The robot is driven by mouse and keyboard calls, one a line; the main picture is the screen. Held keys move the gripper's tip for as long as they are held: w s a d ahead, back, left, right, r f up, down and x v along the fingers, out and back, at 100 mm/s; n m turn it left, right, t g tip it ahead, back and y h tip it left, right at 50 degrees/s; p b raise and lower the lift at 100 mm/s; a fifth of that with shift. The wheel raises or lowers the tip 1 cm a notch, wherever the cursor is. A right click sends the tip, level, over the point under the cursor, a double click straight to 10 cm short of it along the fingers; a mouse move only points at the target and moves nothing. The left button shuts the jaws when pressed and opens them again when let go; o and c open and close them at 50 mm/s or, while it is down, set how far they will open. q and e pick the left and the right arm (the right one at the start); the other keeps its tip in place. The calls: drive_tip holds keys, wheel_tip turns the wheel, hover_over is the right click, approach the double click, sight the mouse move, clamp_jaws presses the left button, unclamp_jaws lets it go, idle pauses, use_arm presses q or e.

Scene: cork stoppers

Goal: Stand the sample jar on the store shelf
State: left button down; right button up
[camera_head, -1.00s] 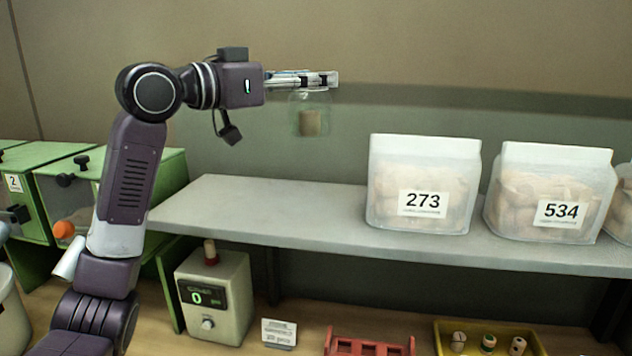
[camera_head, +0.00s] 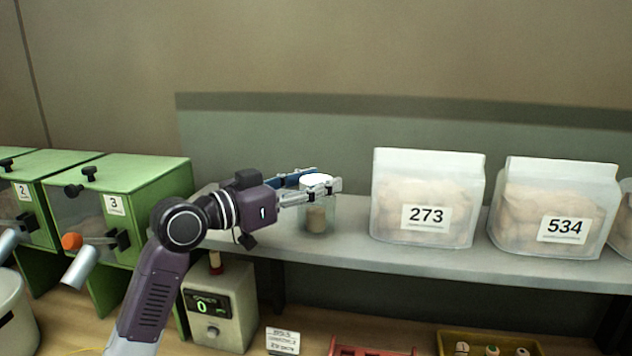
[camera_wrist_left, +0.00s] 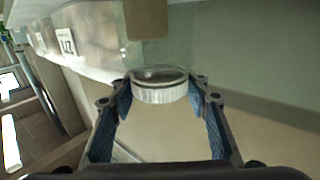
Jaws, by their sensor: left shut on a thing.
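The sample jar (camera_head: 317,218) is clear with a white lid and a pale brown cork piece inside. My left gripper (camera_head: 324,182) is shut on it near the lid, with a finger on each side. The jar is upright over the left part of the grey store shelf (camera_head: 352,246), its base at or just above the surface; I cannot tell whether it touches. In the left wrist view, the jar's lid (camera_wrist_left: 160,95) sits between the blue-padded fingers. My right gripper is not in view.
Bag 273 (camera_head: 427,190) stands on the shelf to the jar's right, with a gap between. Bag 534 (camera_head: 556,200) is further right. Green bins (camera_head: 150,175) stand at left. A counter device (camera_head: 218,300), red rack (camera_head: 372,347) and yellow tray (camera_head: 447,336) are below.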

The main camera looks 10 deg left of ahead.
use_arm(q)
drive_tip(key=shift+f, duration=0.35)
drive_tip(key=c, duration=1.1)
unclamp_jaws()
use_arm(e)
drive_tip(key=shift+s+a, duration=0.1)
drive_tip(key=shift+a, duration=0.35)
